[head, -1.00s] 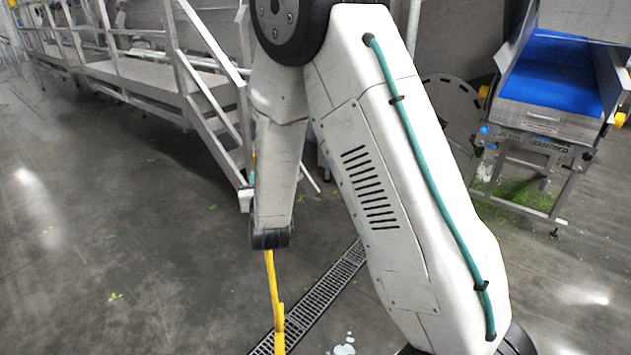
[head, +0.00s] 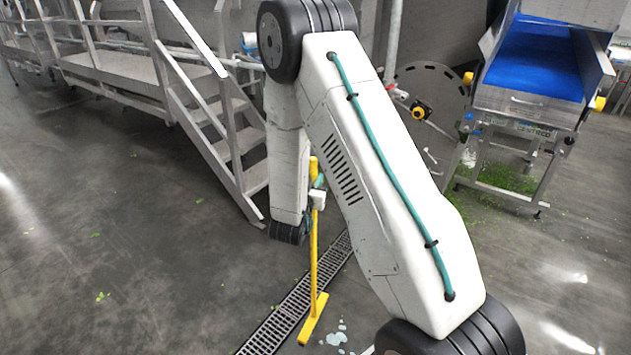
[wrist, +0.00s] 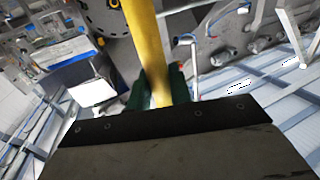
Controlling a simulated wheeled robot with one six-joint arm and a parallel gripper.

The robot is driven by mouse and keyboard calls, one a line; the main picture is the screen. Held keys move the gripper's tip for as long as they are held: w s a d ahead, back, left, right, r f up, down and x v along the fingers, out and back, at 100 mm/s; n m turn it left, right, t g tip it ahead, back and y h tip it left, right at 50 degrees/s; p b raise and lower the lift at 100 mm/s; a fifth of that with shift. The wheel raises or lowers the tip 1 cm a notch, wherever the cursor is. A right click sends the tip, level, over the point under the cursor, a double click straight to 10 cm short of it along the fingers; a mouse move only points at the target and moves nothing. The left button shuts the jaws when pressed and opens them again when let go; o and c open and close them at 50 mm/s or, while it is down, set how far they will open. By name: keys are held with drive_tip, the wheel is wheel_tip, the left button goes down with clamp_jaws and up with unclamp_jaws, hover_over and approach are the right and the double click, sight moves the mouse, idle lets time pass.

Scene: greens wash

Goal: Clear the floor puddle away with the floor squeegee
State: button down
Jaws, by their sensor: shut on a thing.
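The yellow floor squeegee (head: 314,255) stands nearly upright in the head view, its head (head: 313,320) low at the floor beside the drain grate. My gripper (head: 317,199) is shut on the squeegee's handle, partly hidden by my arm. In the wrist view the yellow handle (wrist: 149,45) runs between the dark green fingers of my gripper (wrist: 163,92). The puddle (head: 336,338) shows as pale, foamy wet patches on the floor, just right of the squeegee head. My arm may hide part of it.
A slotted drain grate (head: 284,317) runs diagonally across the floor. Metal stairs and a platform (head: 130,75) stand at left. A conveyor with a blue belt (head: 540,70) stands at right, with green scraps (head: 510,178) beneath. Open floor lies at left.

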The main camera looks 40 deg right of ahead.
drive_tip(key=shift+s+d+f+g, duration=0.1)
drive_tip(key=shift+s+d+g, duration=0.05)
drive_tip(key=shift+d+g, duration=0.15)
drive_tip(key=shift+f, duration=2.5)
